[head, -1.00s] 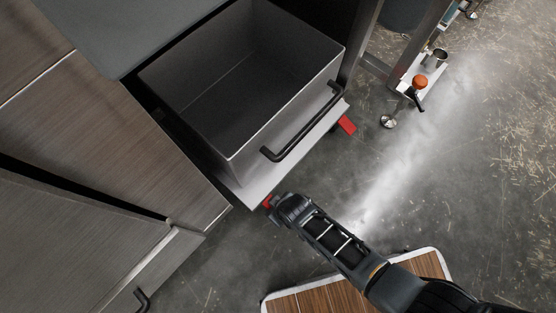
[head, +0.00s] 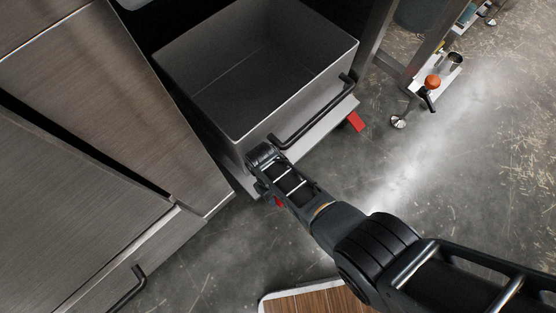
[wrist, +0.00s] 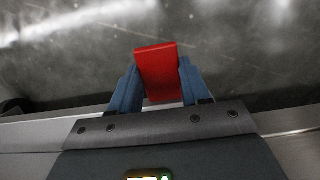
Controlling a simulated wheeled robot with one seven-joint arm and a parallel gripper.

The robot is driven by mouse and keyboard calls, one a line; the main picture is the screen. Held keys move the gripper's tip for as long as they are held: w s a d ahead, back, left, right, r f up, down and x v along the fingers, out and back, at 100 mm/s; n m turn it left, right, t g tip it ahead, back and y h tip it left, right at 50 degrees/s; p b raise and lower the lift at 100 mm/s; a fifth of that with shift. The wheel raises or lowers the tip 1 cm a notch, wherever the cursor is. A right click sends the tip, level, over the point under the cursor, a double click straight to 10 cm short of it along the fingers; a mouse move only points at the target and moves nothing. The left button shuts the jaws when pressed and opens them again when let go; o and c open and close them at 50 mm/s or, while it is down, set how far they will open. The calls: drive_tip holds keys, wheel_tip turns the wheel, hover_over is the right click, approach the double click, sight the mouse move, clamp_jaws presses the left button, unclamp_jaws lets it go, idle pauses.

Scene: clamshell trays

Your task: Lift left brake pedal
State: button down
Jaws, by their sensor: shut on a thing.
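The left brake pedal (wrist: 157,72) is a red flat tab. In the wrist view it sits between the two blue fingers of my gripper (wrist: 157,88), which are shut on its sides. In the head view only a small red part of this pedal (head: 279,202) shows beside my gripper (head: 262,180); my arm hides the rest. The matching right red pedal (head: 356,122) sticks out free under the right end of the cart's front edge.
An open grey bin (head: 240,130) with a black handle (head: 310,115) stands on the cart above the pedals. Metal cabinets (head: 90,120) are close on the left. A stand with an orange knob (head: 432,82) is at upper right. A wooden board (head: 315,301) lies below. Concrete floor is open on the right.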

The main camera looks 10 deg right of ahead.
idle(0.4)
drive_tip(key=c, duration=0.5)
unclamp_jaws()
drive_tip(key=p+v, duration=0.4)
drive_tip(key=v, duration=0.3)
drive_tip(key=shift+r, duration=0.35)
